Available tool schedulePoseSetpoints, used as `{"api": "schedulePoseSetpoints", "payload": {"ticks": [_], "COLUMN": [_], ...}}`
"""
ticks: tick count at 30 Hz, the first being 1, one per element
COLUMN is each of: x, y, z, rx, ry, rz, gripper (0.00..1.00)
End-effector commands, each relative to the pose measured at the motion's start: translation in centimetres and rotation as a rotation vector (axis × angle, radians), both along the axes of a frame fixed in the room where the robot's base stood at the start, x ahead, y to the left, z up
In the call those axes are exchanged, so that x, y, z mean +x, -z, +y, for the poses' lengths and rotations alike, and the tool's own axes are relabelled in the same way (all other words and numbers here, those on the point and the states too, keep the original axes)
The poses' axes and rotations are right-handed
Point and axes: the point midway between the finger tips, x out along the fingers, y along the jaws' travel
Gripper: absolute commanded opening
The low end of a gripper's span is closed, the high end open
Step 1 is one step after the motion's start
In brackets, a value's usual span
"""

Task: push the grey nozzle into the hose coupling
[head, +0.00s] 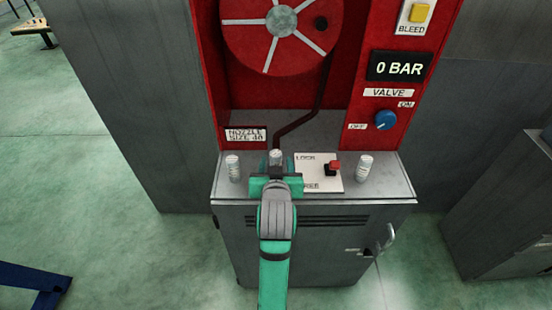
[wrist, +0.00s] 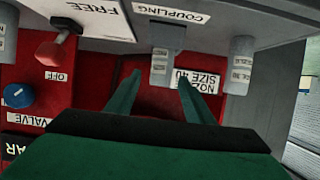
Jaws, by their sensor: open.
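A grey nozzle (head: 276,156) with a pale label stands upright at the hose coupling, near the lower end of the dark hose. In the wrist view this nozzle (wrist: 160,68) lines up with the grey coupling (wrist: 168,36) under the COUPLING label; I cannot tell how deep it sits. My gripper (head: 276,180) is in front of it in the head view and hides the coupling. In the wrist view my gripper (wrist: 159,80) is open, its fingers on either side of the nozzle, with no visible contact.
Other labelled nozzles stand at the left (head: 233,168) and right (head: 365,167) of the shelf. A red-knobbed lever (head: 332,168) is on the LOCK/FREE plate (head: 312,182). The blue valve knob (head: 386,120) and 0 BAR display (head: 399,67) are on the red panel.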

Motion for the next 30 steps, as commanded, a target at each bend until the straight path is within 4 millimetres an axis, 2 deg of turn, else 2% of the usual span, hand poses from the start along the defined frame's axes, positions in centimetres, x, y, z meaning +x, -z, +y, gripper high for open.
{"api": "schedulePoseSetpoints", "payload": {"ticks": [3,9,13,19,23,30], "x": [-2.4,-5.2,-6.3,-6.8,-7.2,-10.1], "y": [-1.0,-2.2,-2.6,-2.6,-1.3,4.4], "z": [0.0,0.0,0.0,0.0,-0.2,-1.0], "rx": [0.0,0.001,0.001,0.0,-0.008,-0.041], "ry": [0.0,0.0,0.0,0.0,0.001,0.002], "rz": [-0.002,-0.002,0.0,0.001,0.001,-0.018], "gripper": [0.48,0.48,0.48,0.48,0.48,0.48]}}
